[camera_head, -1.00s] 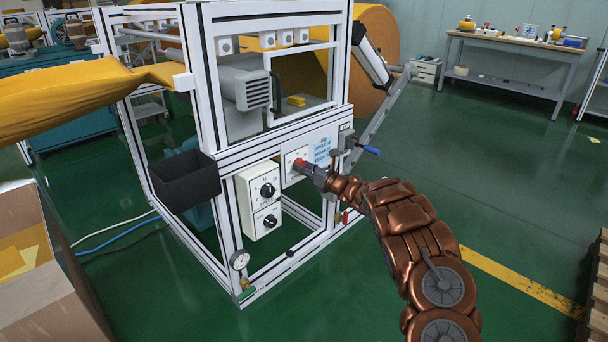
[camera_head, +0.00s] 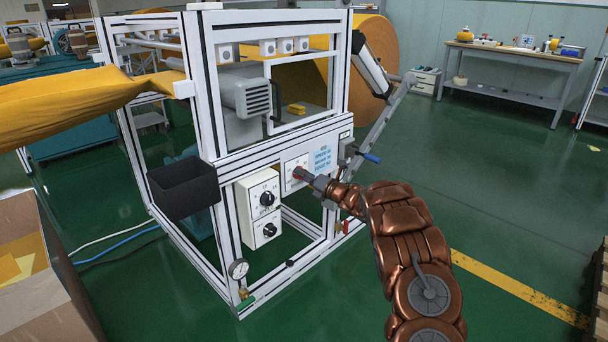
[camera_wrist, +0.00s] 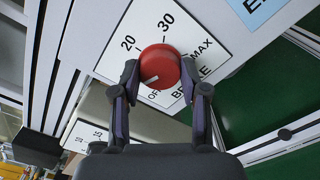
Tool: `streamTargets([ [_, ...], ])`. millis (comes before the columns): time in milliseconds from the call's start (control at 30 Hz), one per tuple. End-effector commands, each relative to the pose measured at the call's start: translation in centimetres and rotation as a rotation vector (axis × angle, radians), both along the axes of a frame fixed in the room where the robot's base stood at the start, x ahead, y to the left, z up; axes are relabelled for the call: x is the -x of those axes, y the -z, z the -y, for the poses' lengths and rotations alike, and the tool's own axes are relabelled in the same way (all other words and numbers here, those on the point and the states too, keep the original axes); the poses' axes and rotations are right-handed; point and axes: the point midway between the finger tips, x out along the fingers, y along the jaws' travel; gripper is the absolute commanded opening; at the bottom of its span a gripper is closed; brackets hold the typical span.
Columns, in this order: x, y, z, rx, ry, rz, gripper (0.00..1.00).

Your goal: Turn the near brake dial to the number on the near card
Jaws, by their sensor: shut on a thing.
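The red brake dial (camera_wrist: 160,66) sits on a white plate marked 20, 30, MAX and OFF, with the word BRAKE partly hidden. Its white pointer mark is at the lower left of the knob, near OFF. My gripper (camera_wrist: 160,78) has one finger on each side of the dial and is shut on it. In the head view the dial (camera_head: 298,172) is mostly covered by my gripper (camera_head: 304,176). A light blue card (camera_head: 323,159) is on the panel right of the dial; its lines are too small to read surely. Its edge shows in the wrist view (camera_wrist: 254,10).
A white box with two black dials (camera_head: 263,205) is left of and below the panel. A black bin (camera_head: 183,188) hangs at the left post. A blue-handled lever (camera_head: 371,157) sticks out right of the card.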

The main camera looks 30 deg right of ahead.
Motion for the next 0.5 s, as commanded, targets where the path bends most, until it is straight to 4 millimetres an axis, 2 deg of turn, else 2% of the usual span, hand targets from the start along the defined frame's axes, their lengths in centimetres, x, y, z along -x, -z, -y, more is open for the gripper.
streamTargets([
  [500, -0.04, -0.28, -0.14, -0.479, -0.001, -0.115, 0.09],
])
